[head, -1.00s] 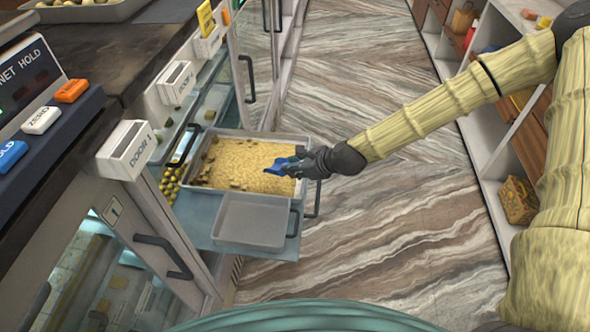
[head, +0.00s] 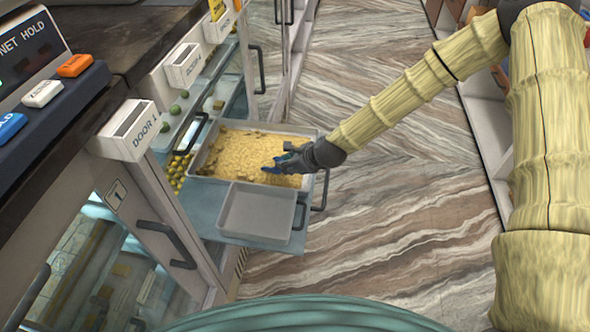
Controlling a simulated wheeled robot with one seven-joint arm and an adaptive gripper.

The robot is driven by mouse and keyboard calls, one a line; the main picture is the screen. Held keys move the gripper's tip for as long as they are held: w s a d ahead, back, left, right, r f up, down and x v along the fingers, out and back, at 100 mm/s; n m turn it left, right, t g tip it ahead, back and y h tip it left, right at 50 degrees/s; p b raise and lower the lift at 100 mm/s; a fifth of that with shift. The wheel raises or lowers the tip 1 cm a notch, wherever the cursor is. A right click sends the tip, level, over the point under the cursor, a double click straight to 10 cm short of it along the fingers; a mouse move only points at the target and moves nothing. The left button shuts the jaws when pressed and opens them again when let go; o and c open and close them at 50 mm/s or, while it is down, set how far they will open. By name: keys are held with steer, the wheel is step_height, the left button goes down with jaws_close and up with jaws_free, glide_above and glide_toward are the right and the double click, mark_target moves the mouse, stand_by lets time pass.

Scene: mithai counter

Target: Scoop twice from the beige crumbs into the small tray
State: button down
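The beige crumbs (head: 236,152) fill a large grey tray (head: 312,131) on a pulled-out shelf, with darker chunks along the far and left edges. The small tray (head: 259,213) sits in front of it on the same shelf and looks empty. My gripper (head: 280,165) is over the right part of the crumbs, pointing left.
The glass-fronted counter (head: 150,215) with handles stands at left, with a scale (head: 45,75) on top. Green and yellow balls (head: 178,165) lie on shelves left of the large tray. The marbled floor (head: 400,225) at right is clear. Shelving stands at far right.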

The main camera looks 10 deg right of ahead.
steer(key=shift+w+a+f+b, duration=0.35)
steer(key=shift+w+f+b, duration=0.05)
steer(key=shift+f+b, duration=0.05)
steer(key=w+a+f+t+y+b, duration=0.1)
steer(key=b, duration=0.4)
steer(key=f+t+y+b, duration=0.1)
steer(key=b, duration=0.4)
steer(key=shift+w+a+f, duration=0.3)
steer(key=shift+w+a, duration=0.05)
steer(key=shift+f+t+b, duration=0.2)
steer(key=shift+t+b, duration=0.1)
steer(key=shift+b, duration=0.7)
steer(key=b, duration=0.3)
steer(key=t+y+b, duration=0.1)
steer(key=b, duration=0.2)
steer(key=shift+w+a+f+y+b, duration=0.1)
steer(key=shift+w+f+y+b, duration=0.05)
steer(key=shift+f+y+b, duration=0.2)
